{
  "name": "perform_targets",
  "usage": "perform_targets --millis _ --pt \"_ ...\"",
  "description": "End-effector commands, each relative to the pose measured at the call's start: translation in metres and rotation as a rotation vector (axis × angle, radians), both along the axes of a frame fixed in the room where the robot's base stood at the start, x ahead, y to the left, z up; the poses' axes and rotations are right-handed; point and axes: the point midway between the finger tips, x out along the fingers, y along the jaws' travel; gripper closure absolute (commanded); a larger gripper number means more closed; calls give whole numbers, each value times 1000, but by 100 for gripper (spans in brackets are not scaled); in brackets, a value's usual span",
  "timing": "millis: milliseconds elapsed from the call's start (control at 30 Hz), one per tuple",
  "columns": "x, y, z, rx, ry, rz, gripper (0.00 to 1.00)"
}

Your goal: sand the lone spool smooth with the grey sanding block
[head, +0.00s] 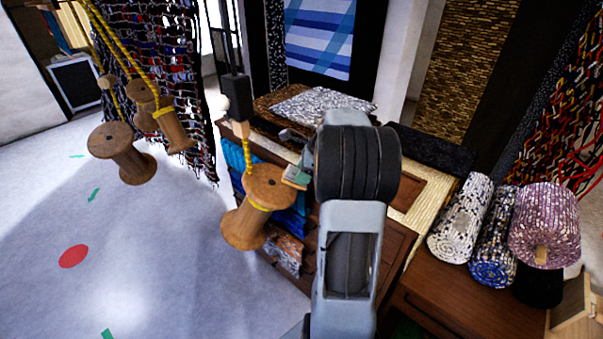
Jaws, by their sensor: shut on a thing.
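The lone spool (244,222) is a large wooden spool hanging tilted on a yellow rope, left of my arm. Its upper round face turns up toward me. The grey sanding block (297,175) shows as a small grey-green and tan piece at the right edge of that upper face. I cannot tell whether it touches the wood. My gripper (307,178) is shut on the block, and my dark wrist hides most of the fingers.
Several other wooden spools (122,153) hang in a cluster on yellow ropes at the left. A wooden cabinet (405,238) with folded cloth stands behind my arm. Rolled rag rugs (460,217) lie at the right. The pale floor (150,265) is open at the lower left.

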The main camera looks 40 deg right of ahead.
Motion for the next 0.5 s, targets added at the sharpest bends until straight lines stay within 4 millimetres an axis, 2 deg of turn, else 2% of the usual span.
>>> perform_targets --millis 133,500 --pt "0 0 2 1 1 0 89" --pt "14 17 -43 1 1 4 89"
